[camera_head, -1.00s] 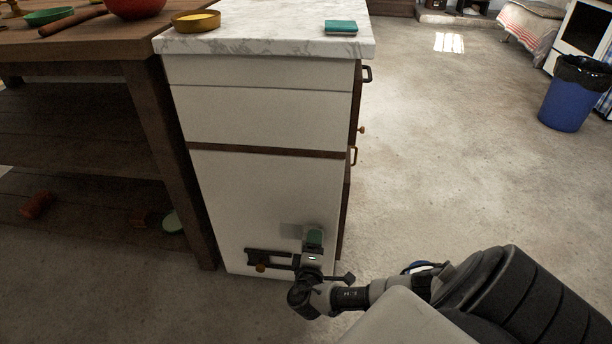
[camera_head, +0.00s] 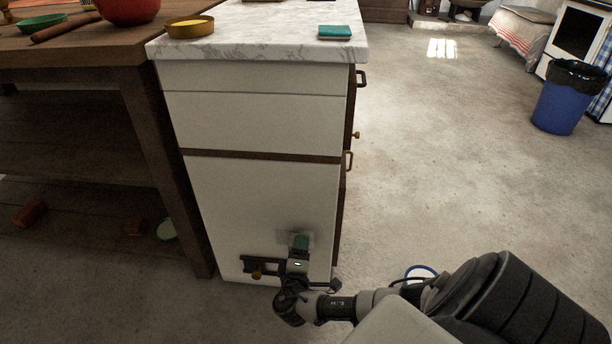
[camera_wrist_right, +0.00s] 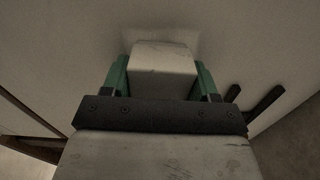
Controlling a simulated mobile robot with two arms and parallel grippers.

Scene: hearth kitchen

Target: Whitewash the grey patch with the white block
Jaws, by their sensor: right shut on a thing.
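The grey patch (camera_head: 310,238) is a faint area low on the white end panel of the cabinet (camera_head: 255,190). My right gripper (camera_head: 299,243) is in front of it and covers part of it. In the right wrist view the gripper's green fingers (camera_wrist_right: 160,80) are shut on the white block (camera_wrist_right: 163,72), one on each side. The block's far end is at or very close to the panel; I cannot tell whether it touches. In the head view the block is hidden by the gripper. My left gripper is not in view.
A marble top (camera_head: 270,25) covers the cabinet and holds a yellow round dish (camera_head: 191,27) and a teal box (camera_head: 335,32). A dark wooden table (camera_head: 75,50) stands at the left. A blue bin (camera_head: 562,105) stands at the right. The concrete floor between is mostly clear.

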